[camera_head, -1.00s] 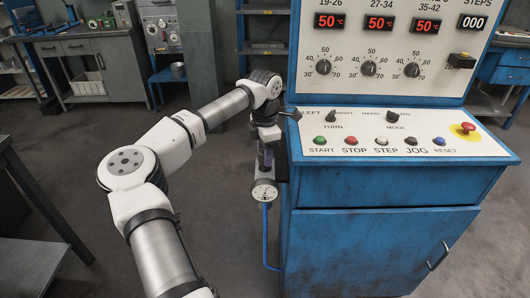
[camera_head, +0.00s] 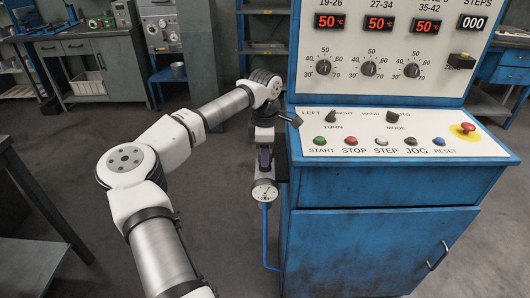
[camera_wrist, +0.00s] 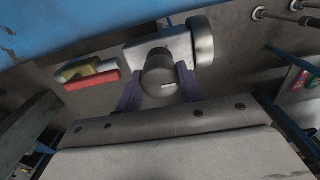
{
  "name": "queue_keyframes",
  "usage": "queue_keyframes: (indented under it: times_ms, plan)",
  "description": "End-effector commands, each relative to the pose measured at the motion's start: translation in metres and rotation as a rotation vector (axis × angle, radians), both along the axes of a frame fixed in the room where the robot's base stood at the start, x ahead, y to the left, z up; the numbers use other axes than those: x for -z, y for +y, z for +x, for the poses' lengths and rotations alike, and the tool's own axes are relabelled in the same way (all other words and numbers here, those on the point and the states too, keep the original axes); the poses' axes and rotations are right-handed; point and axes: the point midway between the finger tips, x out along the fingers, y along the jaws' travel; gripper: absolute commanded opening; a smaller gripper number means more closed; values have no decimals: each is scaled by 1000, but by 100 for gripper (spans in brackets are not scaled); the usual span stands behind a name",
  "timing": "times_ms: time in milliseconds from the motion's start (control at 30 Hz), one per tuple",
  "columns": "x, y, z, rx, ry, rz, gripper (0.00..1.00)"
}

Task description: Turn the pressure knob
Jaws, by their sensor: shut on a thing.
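The pressure knob (camera_wrist: 160,75) is a dark round knob with a white line mark, seen from its end in the wrist view. It sits on a light metal regulator block (camera_wrist: 144,54) beside a grey cylinder. My gripper (camera_wrist: 158,88) has its two purplish fingers on either side of the knob, shut on it. In the head view my gripper (camera_head: 265,158) is beside the left side of the blue cabinet, and the knob is hidden there. A round white gauge (camera_head: 264,191) hangs just below it, with a blue hose running down.
The blue control cabinet (camera_head: 380,250) stands close to the right of my gripper, with its panel of buttons (camera_head: 395,142) above.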

Motion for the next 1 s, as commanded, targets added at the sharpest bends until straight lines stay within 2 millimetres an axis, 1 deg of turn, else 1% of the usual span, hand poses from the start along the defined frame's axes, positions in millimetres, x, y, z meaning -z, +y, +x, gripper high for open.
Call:
queue_keyframes:
  times_ms: [167,200,333,600,733,867,1000]
  plan:
    - [-2,-1,1,0,-5,-4,14]
    - [-2,-1,1,0,-5,-4,41]
    - [-1,-1,1,0,-4,-3,58]
    - [-1,0,0,-1,-1,-1,59]
    - [-8,0,1,-2,-2,0,59]
    - [-28,0,1,-1,-4,0,59]
    - [-60,-1,1,0,-6,0,59]
